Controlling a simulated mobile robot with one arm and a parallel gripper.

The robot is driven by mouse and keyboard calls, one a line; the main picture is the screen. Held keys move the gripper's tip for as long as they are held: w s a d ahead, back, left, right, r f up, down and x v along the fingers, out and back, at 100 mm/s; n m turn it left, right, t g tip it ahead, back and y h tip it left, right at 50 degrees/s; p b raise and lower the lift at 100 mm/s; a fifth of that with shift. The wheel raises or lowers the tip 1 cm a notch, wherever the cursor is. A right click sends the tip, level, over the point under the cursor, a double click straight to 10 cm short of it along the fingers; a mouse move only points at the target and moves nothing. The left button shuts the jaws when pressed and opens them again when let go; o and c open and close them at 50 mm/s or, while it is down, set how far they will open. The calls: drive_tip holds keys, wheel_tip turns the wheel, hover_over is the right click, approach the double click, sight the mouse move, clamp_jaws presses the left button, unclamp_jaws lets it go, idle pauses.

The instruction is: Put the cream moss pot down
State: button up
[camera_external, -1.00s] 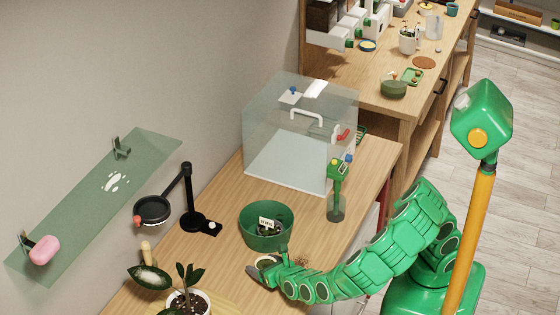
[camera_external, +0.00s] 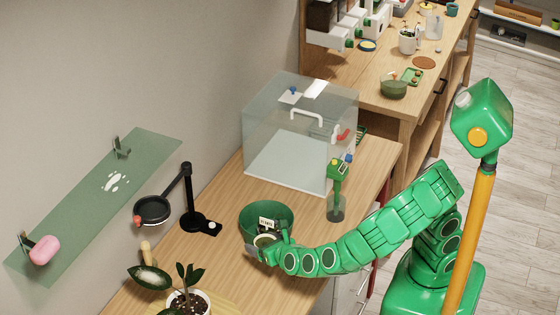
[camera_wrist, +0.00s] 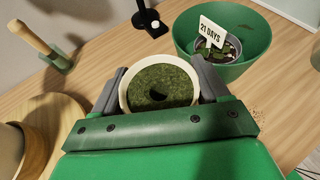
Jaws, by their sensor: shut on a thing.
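The cream moss pot (camera_wrist: 161,87) is a round cream-rimmed pot filled with dark green moss, with a small dark hollow in the moss. My gripper (camera_wrist: 160,92) is shut on it, with one grey finger on each side of the rim. In the external view my gripper (camera_external: 266,247) is at the near side of the green bowl, and the moss pot (camera_external: 265,240) shows only in part between the fingers. It appears held above the wooden table (camera_external: 225,262); the gap beneath it is hidden.
The green bowl (camera_external: 250,217) holds a small pot with a "21 DAYS" sign (camera_wrist: 212,32). A black stand with a round holder (camera_external: 152,210) is to the left. A leafy potted plant (camera_external: 187,300) is in front. A clear box (camera_external: 290,165) stands behind. Bare table lies left of the bowl.

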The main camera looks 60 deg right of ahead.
drive_tip(key=shift+w+r, duration=0.2)
drive_tip(key=shift+r, duration=0.25)
drive_tip(key=shift+w+a+f+m+g+h, duration=0.3)
drive_tip(key=shift+w+a+f, duration=0.6)
drive_tip(key=shift+w, duration=2)
drive_tip(key=shift+w+a+f+m+g+h, duration=0.1)
drive_tip(key=shift+w+a+f+m+h, duration=0.3)
drive_tip(key=shift+w+f, duration=1.7)
drive_tip(key=shift+w+a+f+m+g+h, duration=0.3)
drive_tip(key=shift+w+a, duration=0.45)
drive_tip(key=shift+w, duration=2.95)
drive_tip(key=shift+w+f, duration=0.15)
drive_tip(key=shift+f, duration=1.55)
drive_tip(key=shift+f, duration=0.1)
drive_tip(key=o, duration=1.1)
drive_tip(key=shift+a, duration=0.1)
